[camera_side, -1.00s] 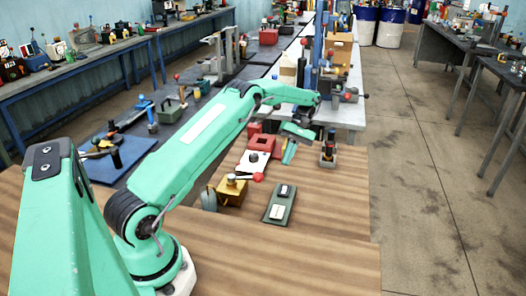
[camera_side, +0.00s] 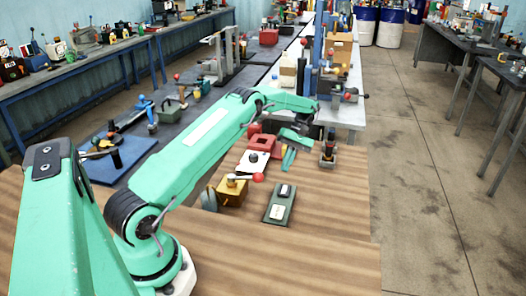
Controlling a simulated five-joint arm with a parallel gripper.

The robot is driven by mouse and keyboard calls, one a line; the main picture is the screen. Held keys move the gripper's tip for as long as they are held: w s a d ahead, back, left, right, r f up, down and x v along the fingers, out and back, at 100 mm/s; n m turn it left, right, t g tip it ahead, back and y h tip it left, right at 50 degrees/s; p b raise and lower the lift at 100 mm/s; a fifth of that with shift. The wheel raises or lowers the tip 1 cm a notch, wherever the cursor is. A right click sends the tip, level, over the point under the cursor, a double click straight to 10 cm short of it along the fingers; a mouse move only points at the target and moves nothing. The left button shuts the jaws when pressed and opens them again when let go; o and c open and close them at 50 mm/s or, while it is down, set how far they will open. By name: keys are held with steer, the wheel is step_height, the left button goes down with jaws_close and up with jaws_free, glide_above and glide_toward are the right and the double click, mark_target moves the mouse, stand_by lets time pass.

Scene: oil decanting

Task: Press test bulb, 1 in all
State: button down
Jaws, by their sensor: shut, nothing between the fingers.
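A small dark rounded bulb (camera_side: 253,158) sits on a white plate (camera_side: 247,167) on the wooden bench, in front of a red box. I take it to be the test bulb, but it is too small to be sure. My gripper (camera_side: 288,160) points down just right of the white plate. Its green fingers are close together with nothing visible between them. I cannot tell how high the fingertips are above the bench. The bulb is not hidden by the gripper.
A yellow block (camera_side: 232,191) with a red-knobbed lever (camera_side: 258,177) stands in front of the plate. A dark green panel (camera_side: 280,204) with white labels lies right of it. A small dark device (camera_side: 328,150) stands right of my gripper.

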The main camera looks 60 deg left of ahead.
glide_toward(282, 192)
steer(key=shift+s+r+x, duration=0.1)
steer(key=shift+s+x, duration=0.05)
steer(key=shift+x, duration=1.1)
steer(key=shift+s+r+x, duration=0.1)
steer(key=shift+s+x, duration=0.05)
steer(key=shift+x, duration=1.15)
steer(key=shift+f, duration=0.8)
stand_by(1.3)
steer(key=shift+r, duration=0.85)
steer(key=shift+r, duration=0.15)
steer(key=shift+r, duration=2.35)
